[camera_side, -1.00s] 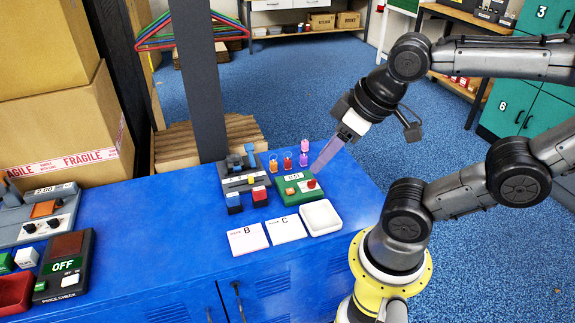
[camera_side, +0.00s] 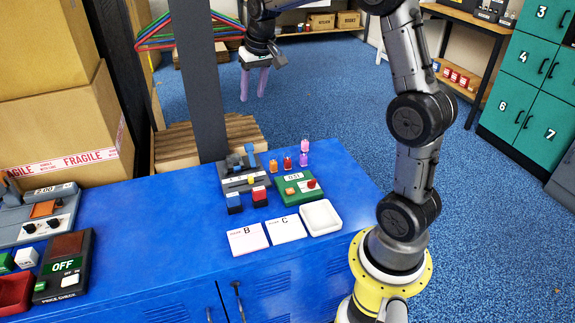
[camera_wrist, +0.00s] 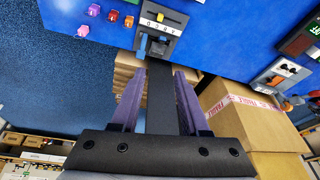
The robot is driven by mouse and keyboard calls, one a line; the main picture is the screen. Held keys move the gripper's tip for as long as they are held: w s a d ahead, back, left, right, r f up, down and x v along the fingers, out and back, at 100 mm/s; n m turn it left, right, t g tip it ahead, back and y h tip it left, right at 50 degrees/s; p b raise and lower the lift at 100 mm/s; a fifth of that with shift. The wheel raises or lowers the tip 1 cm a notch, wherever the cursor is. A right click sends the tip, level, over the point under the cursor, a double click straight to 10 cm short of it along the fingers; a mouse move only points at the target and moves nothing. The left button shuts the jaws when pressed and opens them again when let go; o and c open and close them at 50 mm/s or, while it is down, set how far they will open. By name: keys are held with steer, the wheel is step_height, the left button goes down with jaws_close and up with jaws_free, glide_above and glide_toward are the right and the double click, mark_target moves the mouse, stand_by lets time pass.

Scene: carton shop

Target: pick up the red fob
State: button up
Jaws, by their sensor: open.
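The red fob (camera_side: 288,163) stands upright near the back right of the blue bench, between an orange fob (camera_side: 273,166) and a purple fob (camera_side: 304,160). It also shows at the top of the camera_wrist view (camera_wrist: 113,15). My gripper (camera_side: 253,97) is raised high behind the bench, left of and well above the fobs. Its purple fingers point down, are apart and hold nothing. In the camera_wrist view my open gripper (camera_wrist: 160,72) has the dark post behind it, and the red fob lies up and to the left.
A pink fob (camera_side: 305,146) stands behind the purple one. A green device (camera_side: 289,198), a grey device (camera_side: 232,183) and a white tray (camera_side: 321,230) sit close by. A tall dark post (camera_side: 205,90) rises behind the bench. The bench's front middle is clear.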

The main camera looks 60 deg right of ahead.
steer(key=d+f+m+g, duration=0.2)
steer(key=d+f, duration=0.9)
steer(key=f, duration=0.1)
steer(key=m+g+y, duration=0.1)
glide_above(287, 159)
steer(key=f, duration=1.4)
steer(key=shift+s+a+f, duration=0.15)
steer(key=shift+s+f, duration=0.15)
steer(key=shift+f, duration=0.1)
steer(key=shift+w+f, duration=0.2)
steer(key=shift+f, duration=2.6)
jaws_close()
